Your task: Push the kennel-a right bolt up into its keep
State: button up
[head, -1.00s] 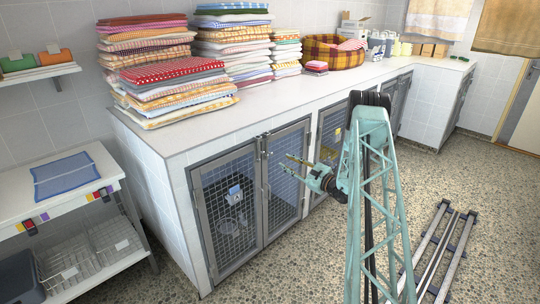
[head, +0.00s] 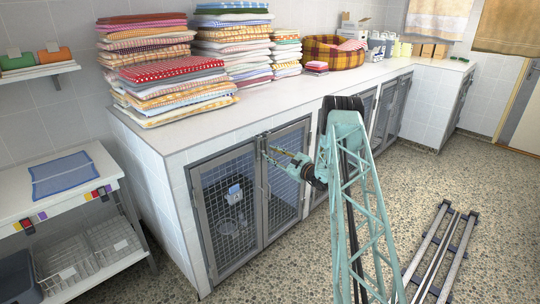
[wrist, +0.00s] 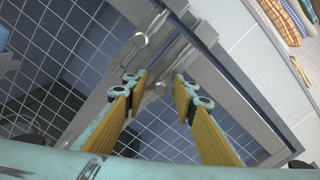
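Kennel-a (head: 245,195) is the nearest kennel under the counter, with two mesh doors in grey frames. Its two bolts (head: 262,145) sit at the top where the doors meet. In the wrist view the right bolt's round knob (wrist: 158,87) lies between and slightly beyond my fingertips; I cannot tell if it touches them. The left bolt's knob (wrist: 140,40) is farther up the picture, clear of the fingers. My gripper (wrist: 159,82) is open, with its yellow-padded fingers apart. In the head view my gripper (head: 267,153) is in front of the right door's top corner.
The white counter (head: 190,135) overhangs the kennels and carries towel stacks (head: 170,75) and a plaid basket (head: 332,52). A white shelf unit (head: 70,195) stands at the left. Floor rails (head: 440,250) lie at the right. The pebbled floor before the kennel is clear.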

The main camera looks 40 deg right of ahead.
jog(key=shift+w, duration=0.5)
jog(key=c, duration=0.8)
jog(key=shift+r, duration=1.85)
grip_shut()
jog(key=o, duration=0.8)
grip_release()
jog(key=shift+r, duration=0.1)
jog(key=shift+s+f, duration=0.1)
jog(key=shift+f, duration=0.1)
jog(key=s+d, duration=0.1)
jog(key=s, duration=1)
jog(key=shift+s, duration=0.35)
